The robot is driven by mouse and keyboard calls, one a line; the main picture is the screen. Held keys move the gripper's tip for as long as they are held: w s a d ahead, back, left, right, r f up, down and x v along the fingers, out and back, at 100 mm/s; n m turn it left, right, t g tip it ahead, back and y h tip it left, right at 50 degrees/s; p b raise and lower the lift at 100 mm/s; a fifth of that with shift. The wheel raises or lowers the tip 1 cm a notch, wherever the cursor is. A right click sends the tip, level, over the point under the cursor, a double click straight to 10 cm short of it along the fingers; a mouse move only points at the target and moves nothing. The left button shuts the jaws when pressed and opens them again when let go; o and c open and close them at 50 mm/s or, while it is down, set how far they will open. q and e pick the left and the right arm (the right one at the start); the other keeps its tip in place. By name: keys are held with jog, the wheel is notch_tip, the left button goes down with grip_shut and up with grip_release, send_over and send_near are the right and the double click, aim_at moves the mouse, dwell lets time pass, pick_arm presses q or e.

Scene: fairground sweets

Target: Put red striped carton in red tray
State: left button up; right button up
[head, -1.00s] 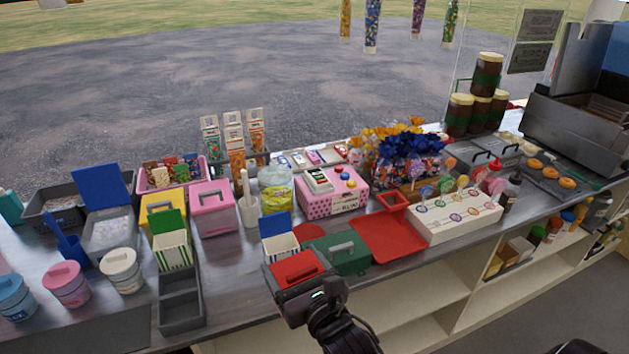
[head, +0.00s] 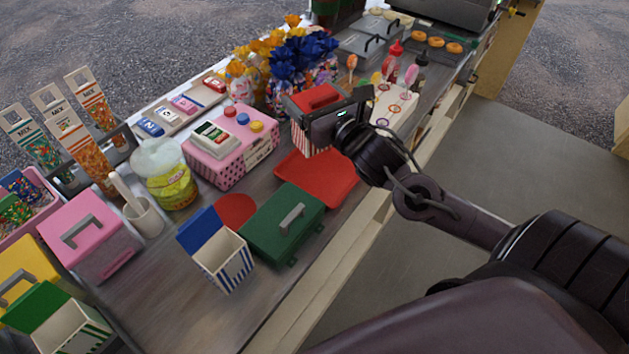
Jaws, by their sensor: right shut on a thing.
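The red striped carton (head: 312,143) has a red lid and red and white stripes. My right gripper (head: 335,118) is shut on it and covers part of its right side. The carton is upright over the back part of the red tray (head: 322,182). I cannot tell whether its base touches the tray, and it hides the tray's far end. The front of the tray is bare. My left gripper is not in view.
A green case (head: 283,224) and a blue striped carton (head: 224,262) stand left of the tray. A pink box with buttons (head: 230,150) is behind it. A white lollipop stand (head: 392,104) lies beyond. The counter's front edge is close by the tray.

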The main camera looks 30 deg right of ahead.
aim_at(328, 86)
jog(key=shift+h, duration=0.3)
jog(key=d+r, duration=0.2)
jog(key=d+b, duration=0.1)
jog(key=shift+w+d+r, duration=0.3)
jog(key=shift+r, duration=0.1)
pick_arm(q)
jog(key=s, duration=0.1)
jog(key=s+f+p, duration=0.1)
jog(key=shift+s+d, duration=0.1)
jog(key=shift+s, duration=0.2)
pick_arm(e)
notch_tip(328, 86, down, 19)
jog(key=shift+d+r, duration=0.2)
jog(key=shift+d, duration=0.15)
jog(key=shift+f, duration=0.15)
jog(key=o, duration=1.2)
